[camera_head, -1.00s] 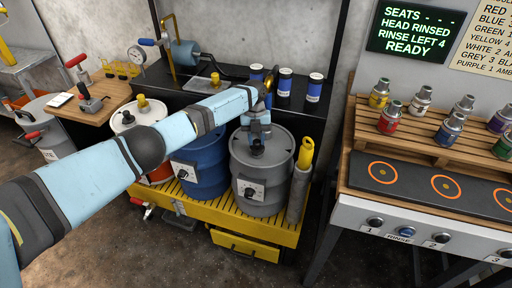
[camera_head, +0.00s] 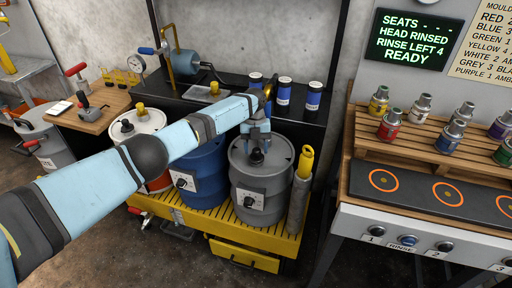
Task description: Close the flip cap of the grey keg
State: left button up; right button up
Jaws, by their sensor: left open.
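The grey keg (camera_head: 262,186) stands upright at the right end of the yellow rack, with a dial plate on its front. Its small black cap (camera_head: 257,157) sits on the lid; I cannot tell how far the flip part is folded. My left gripper (camera_head: 257,146) points down just above the cap, open, with its fingers around or just over it; contact cannot be told. My left forearm crosses in front of the neighbouring drums. My right gripper is not in view.
A blue drum (camera_head: 203,178) and a white-topped drum (camera_head: 140,125) stand left of the keg on the yellow rack (camera_head: 270,239). A grey cylinder with a yellow top (camera_head: 300,190) stands close on its right. Several blue cans are on the black shelf behind.

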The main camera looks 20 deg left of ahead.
pick_arm(q)
jog(key=v, duration=1.3)
jog(key=shift+r, duration=0.35)
jog(key=shift+a, duration=0.1)
